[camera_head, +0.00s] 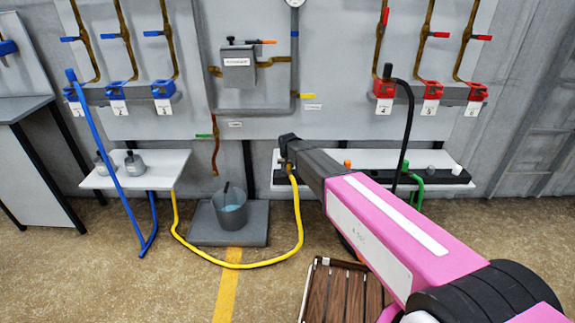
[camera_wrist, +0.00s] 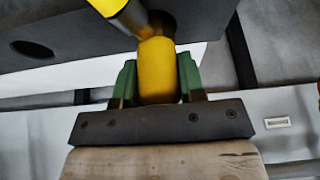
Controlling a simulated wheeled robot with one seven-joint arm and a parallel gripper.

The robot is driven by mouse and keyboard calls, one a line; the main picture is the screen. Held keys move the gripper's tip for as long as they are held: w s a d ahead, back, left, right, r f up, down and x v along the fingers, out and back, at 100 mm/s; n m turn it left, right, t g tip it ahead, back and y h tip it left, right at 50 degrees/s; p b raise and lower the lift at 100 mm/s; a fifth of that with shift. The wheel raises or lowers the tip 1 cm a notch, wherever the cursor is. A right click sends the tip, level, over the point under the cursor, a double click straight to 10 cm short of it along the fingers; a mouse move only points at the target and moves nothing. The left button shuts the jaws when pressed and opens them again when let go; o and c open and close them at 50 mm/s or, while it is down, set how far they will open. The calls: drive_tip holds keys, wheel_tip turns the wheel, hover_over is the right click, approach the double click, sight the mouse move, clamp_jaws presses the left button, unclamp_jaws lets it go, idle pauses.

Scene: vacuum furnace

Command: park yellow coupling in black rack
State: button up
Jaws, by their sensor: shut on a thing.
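The yellow coupling (camera_wrist: 157,62) is between the green fingers of my gripper (camera_wrist: 158,84) in the wrist view, and the gripper is shut on it. The black rack (camera_wrist: 85,58) fills the upper part of that view, with one open hole at its left and a dark opening partly hidden behind the coupling. I cannot tell whether the coupling has entered that opening. In the head view my gripper (camera_head: 287,155) is at the left end of the black rack (camera_head: 345,160), and my arm hides part of the rack. The yellow hose (camera_head: 299,225) hangs below the gripper.
An orange piece (camera_head: 347,164), a black hose and a green hose (camera_head: 405,172) are at the rack, which lies on a white shelf. The yellow hose loops over the floor past a grey bucket (camera_head: 231,212). A wooden slatted platform (camera_head: 340,295) is below my arm.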

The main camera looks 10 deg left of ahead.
drive_tip(key=o, duration=1.1)
drive_tip(key=shift+o, duration=0.2)
drive_tip(key=v, duration=1)
drive_tip(key=shift+s+r, duration=0.2)
drive_tip(key=shift+r, duration=0.15)
drive_tip(key=s+d+f+m+g+h, duration=0.1)
drive_tip(key=s+d+f, duration=0.15)
drive_tip(key=d, duration=0.95)
drive_tip(key=s+d+f+g, duration=0.1)
drive_tip(key=s+d, duration=0.3)
drive_tip(key=d, duration=0.8)
drive_tip(key=s+d+f+m+g, duration=0.1)
drive_tip(key=s+d, duration=0.6)
drive_tip(key=d, duration=0.2)
drive_tip(key=s+d+f+m+g, duration=0.1)
drive_tip(key=s+d, duration=0.6)
drive_tip(key=d, duration=0.3)
drive_tip(key=shift+s+d+f, duration=0.25)
drive_tip(key=shift+d+f, duration=0.1)
